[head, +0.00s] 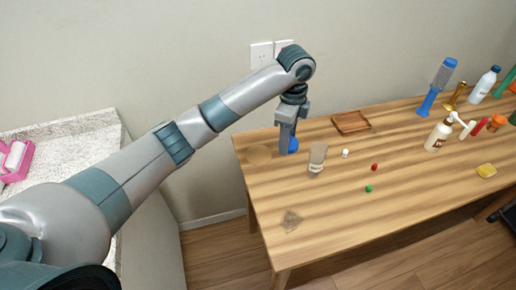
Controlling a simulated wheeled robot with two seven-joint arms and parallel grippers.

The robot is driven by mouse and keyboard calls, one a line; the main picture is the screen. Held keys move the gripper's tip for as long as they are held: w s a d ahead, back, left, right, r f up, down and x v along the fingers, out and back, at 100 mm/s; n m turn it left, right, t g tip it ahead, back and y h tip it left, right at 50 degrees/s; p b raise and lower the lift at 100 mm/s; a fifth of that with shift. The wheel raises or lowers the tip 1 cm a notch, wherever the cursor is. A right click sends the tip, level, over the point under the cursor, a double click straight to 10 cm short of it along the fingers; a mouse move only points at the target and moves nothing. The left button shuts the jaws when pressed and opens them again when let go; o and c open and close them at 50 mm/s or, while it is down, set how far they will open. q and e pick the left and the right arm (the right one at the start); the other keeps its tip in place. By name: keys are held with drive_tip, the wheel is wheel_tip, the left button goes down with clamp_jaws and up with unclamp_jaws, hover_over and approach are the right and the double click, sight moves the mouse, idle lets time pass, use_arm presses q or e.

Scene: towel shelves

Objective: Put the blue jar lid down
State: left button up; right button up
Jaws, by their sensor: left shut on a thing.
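The blue jar lid (293,145) shows at the lower end of my left gripper (288,146), partly hidden by the fingers. My left gripper points down over the left end of the wooden table (400,195) and is shut on the lid. I cannot tell whether the lid touches the tabletop. A jar with a pale label (317,160) stands just to the right of the gripper. My right gripper is not clearly in view.
Small white (345,153), red (375,167) and green (369,188) items lie mid-table. The front middle is clear.

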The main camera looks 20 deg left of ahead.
sight(257, 154)
use_arm(q)
drive_tip(key=w+a+f, duration=0.1)
drive_tip(key=a+f, duration=0.1)
drive_tip(key=a, duration=0.1)
drive_tip(key=w+a+f+p, duration=0.1)
drive_tip(key=a, duration=0.2)
drive_tip(key=w+a+f+p, duration=0.1)
drive_tip(key=a+f, duration=0.1)
drive_tip(key=a, duration=0.1)
drive_tip(key=shift+a+f, duration=0.25)
drive_tip(key=shift+f, duration=0.1)
drive_tip(key=shift+a+f, duration=0.3)
use_arm(e)
drive_tip(key=shift+s+d+r, duration=0.2)
drive_tip(key=shift+s+r, duration=0.3)
drive_tip(key=shift+r, duration=0.05)
drive_tip(key=shift+s+d+r, duration=0.2)
drive_tip(key=shift+s+r, duration=0.3)
use_arm(q)
drive_tip(key=shift+p, duration=0.3)
use_arm(e)
drive_tip(key=shift+g, duration=0.3)
use_arm(q)
wheel_tip(257, 154, down, 3)
drive_tip(key=shift+r+p, duration=0.15)
drive_tip(key=shift+p, duration=0.4)
drive_tip(key=shift+f, duration=0.6)
use_arm(e)
drive_tip(key=shift+s+r, duration=0.15)
drive_tip(key=shift+r, duration=0.5)
